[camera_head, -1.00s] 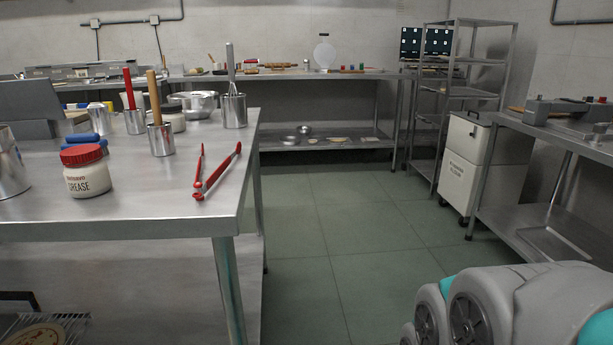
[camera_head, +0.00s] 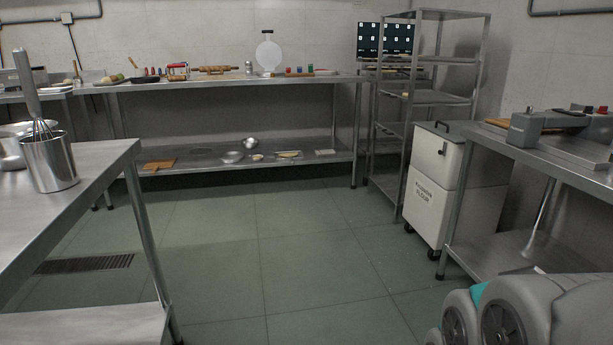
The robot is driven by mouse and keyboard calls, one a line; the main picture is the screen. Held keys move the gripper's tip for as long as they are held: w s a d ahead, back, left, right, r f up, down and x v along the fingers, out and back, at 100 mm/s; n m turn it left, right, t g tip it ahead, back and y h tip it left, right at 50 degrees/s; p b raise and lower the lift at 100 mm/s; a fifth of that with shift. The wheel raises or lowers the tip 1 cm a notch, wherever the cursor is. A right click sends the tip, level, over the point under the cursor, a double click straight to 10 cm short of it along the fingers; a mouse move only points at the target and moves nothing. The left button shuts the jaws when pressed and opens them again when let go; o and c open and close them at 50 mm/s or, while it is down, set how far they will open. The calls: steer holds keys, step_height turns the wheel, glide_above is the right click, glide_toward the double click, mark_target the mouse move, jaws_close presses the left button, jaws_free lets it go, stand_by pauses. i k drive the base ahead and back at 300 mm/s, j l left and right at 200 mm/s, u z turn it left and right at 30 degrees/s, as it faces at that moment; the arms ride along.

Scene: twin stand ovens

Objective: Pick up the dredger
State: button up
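A small silver canister (camera_head: 249,68), which may be the dredger, stands upright on the long back table (camera_head: 215,86), between a rolling pin (camera_head: 218,69) and a white round paddle-like object (camera_head: 268,54). It is too small and far off to make out its lid. Part of my own arm shows at the lower right, but my gripper is not in view. I cannot tell whether it is open or shut.
A steel table (camera_head: 95,165) with a whisk in a metal pot (camera_head: 48,163) stands at the left.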

mark_target(248, 64)
steer(key=i+l+u, duration=0.1)
steer(key=i+u, duration=0.4)
steer(key=i, duration=1.5)
steer(key=i+u, duration=0.1)
steer(key=i, duration=0.4)
steer(key=i+l+u, duration=0.15)
steer(key=i, duration=0.3)
steer(key=i+u, duration=0.1)
steer(key=i, duration=0.4)
steer(key=i+l+u, duration=0.15)
steer(key=i, duration=0.3)
